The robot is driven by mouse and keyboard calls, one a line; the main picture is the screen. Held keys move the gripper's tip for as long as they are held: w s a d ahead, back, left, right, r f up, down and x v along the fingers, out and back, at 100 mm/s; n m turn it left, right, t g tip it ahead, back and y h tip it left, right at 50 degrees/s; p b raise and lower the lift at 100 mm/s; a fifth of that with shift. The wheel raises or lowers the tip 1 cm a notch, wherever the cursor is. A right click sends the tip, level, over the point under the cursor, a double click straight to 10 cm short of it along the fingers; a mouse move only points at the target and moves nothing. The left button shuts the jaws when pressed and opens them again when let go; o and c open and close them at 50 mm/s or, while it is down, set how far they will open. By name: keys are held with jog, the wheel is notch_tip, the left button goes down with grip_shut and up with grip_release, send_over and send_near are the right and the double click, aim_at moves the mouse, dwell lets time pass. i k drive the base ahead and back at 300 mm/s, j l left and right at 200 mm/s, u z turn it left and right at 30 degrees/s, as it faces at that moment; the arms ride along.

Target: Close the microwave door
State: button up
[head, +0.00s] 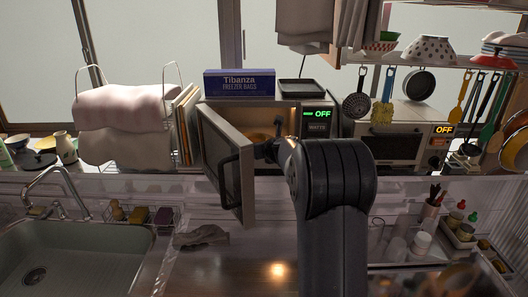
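The microwave (318,127) stands on the raised shelf behind the counter, and its display reads OFF. Its door (212,143) is open and swung out toward me on the left side, with a dark curved handle (225,180) on its outer face. The lit inside shows beyond the door. My arm rises in front of the microwave and covers part of its front. My gripper (264,151) shows only as a small dark part at the microwave's opening, right of the door. Its fingers cannot be made out, and I cannot tell whether it touches the door.
A blue freezer bags box (239,84) and a dark tray (299,91) lie on top of the microwave. A toaster oven (405,145) stands right, below hanging utensils. A towel rack (125,120) stands left. The sink (75,260) is front left. A grey cloth (203,236) lies on the counter.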

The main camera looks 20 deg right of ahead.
aim_at(227, 155)
jog(key=k, duration=1)
